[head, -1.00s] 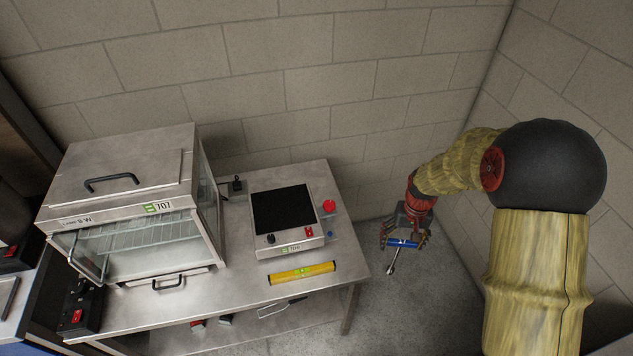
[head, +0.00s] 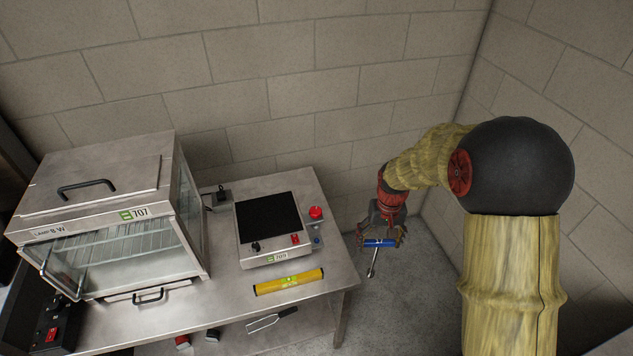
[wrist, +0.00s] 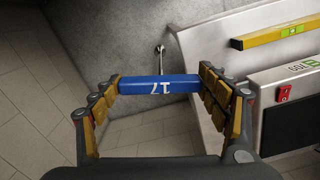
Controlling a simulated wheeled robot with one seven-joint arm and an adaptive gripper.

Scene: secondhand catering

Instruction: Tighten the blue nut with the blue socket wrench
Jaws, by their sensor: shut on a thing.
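The blue socket wrench (head: 380,243) is in my gripper (head: 381,238), off the right end of the steel table, above the floor. Its metal shaft points down in the head view. In the wrist view, its blue handle (wrist: 165,85), marked 17, lies crosswise between the fingers of my gripper (wrist: 158,88), which are shut on its ends. The shaft end shows beyond the handle, near the table edge. A small blue piece (head: 317,240), perhaps the blue nut, is on the tabletop right of the hot plate, below a red knob. It is too small to tell clearly.
The steel table (head: 215,300) carries a glass-fronted cabinet (head: 110,215), a black-topped hot plate (head: 268,228) and a yellow spirit level (head: 288,282). A red knob (head: 316,212) stands near its right edge. A spatula (head: 272,319) lies lower down. Block walls close off the corner.

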